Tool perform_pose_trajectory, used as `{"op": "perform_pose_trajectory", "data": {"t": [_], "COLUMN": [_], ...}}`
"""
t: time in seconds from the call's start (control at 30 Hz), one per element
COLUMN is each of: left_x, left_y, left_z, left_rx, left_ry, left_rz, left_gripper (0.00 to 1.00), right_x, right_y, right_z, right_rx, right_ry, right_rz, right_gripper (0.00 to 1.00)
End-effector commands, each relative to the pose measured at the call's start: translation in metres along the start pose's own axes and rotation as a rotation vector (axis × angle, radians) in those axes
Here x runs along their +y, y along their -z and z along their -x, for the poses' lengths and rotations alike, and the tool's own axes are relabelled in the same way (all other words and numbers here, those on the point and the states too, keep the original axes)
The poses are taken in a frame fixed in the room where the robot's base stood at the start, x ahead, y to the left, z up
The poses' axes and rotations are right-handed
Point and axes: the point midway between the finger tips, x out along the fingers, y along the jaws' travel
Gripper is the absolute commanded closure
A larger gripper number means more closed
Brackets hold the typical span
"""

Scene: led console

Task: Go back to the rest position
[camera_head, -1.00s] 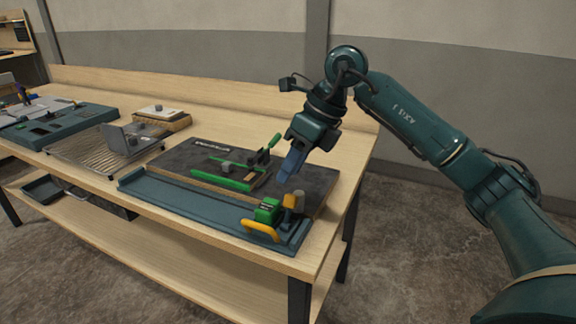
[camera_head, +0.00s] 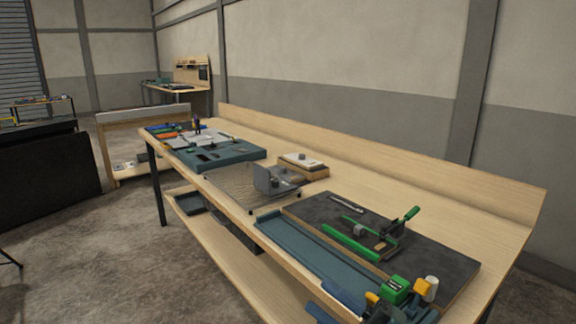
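My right gripper (camera_head: 318,296) shows only in part at the bottom edge of the head view, right of centre. Its two blue fingers appear apart with nothing between them; the rest of the arm is out of frame. The gripper is in front of the blue tray (camera_head: 318,254), low by the table's front edge. My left gripper is not in view.
The wooden workbench (camera_head: 470,216) carries a dark board (camera_head: 440,262) with a green clamp (camera_head: 400,222), a green and yellow block (camera_head: 396,289), a wire rack (camera_head: 236,190) and a blue-green panel (camera_head: 240,155). Open floor (camera_head: 130,255) lies at left.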

Motion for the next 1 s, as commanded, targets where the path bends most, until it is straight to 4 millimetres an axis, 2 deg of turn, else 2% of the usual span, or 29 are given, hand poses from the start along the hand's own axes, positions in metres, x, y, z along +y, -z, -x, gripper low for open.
{"op": "perform_pose_trajectory", "data": {"t": [0.03,0.13,0.23,0.3,0.4,0.5,0.67,1.0], "left_x": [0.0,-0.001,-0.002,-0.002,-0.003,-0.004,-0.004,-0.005], "left_y": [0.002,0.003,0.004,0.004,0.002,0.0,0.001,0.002], "left_z": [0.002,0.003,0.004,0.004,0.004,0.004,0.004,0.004], "left_rx": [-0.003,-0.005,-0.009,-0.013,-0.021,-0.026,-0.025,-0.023], "left_ry": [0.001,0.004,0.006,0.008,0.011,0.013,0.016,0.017], "left_rz": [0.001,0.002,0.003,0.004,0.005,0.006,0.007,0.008], "left_gripper": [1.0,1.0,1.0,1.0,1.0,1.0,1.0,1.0], "right_x": [-0.013,-0.046,-0.093,-0.125,-0.163,-0.188,-0.204,-0.205], "right_y": [-0.01,-0.032,-0.041,-0.037,-0.022,-0.005,0.008,0.009], "right_z": [0.015,0.056,0.109,0.145,0.187,0.215,0.233,0.234], "right_rx": [-0.134,-0.416,-0.704,-0.876,-1.066,-1.188,-1.27,-1.273], "right_ry": [-0.045,-0.11,-0.136,-0.137,-0.122,-0.106,-0.091,-0.088], "right_rz": [-0.134,-0.389,-0.646,-0.8,-0.971,-1.085,-1.164,-1.167], "right_gripper": [0.66,0.66,0.66,0.66,0.66,0.66,0.66,0.66]}}
